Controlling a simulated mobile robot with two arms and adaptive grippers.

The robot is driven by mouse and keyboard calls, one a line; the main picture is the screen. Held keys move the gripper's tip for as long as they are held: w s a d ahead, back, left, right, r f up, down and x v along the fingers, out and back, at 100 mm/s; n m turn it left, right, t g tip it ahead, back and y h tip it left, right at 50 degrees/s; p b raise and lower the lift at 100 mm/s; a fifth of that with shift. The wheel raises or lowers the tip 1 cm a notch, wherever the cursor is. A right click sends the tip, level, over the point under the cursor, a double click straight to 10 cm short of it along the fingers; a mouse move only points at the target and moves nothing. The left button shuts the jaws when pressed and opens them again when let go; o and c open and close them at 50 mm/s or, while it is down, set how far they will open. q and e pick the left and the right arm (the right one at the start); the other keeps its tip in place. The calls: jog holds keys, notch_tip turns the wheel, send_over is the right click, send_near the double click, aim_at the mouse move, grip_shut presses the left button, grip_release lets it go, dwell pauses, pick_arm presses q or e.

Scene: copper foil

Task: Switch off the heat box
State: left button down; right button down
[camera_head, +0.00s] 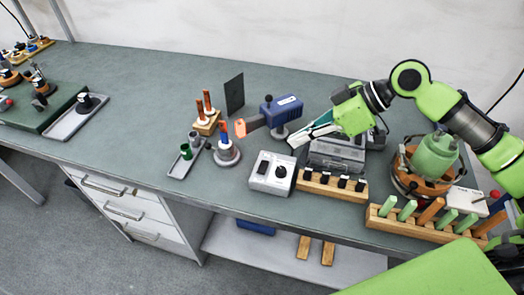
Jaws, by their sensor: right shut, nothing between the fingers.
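A light grey control box (260,184) with a dark round knob and a small switch on its top stands near the front edge of the bench. A darker grey metal box (337,152) stands behind it to the right. I cannot tell for sure which of the two is the heat box; the setting of the switch is too small to read. My right gripper (293,142) is shut and empty, its fingertips pointing left, above and behind the control box and apart from it. Its arm comes in from the right and partly hides the metal box. My left gripper is not in view.
A wooden block with black-topped pieces (330,188) sits right of the control box. A blue device (284,107) on a stand and a copper-coloured piece (240,128) are behind.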

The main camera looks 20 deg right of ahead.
jog(key=p, duration=0.2)
send_near(257, 172)
jog(key=w+a, duration=0.2)
jog(key=shift+a+r, duration=0.4)
jog(key=f, duration=0.2)
jog(key=f+p, duration=0.1)
jog(key=shift+a+f, duration=0.35)
jog(key=shift+s+f, duration=0.15)
jog(key=shift+f, duration=0.5)
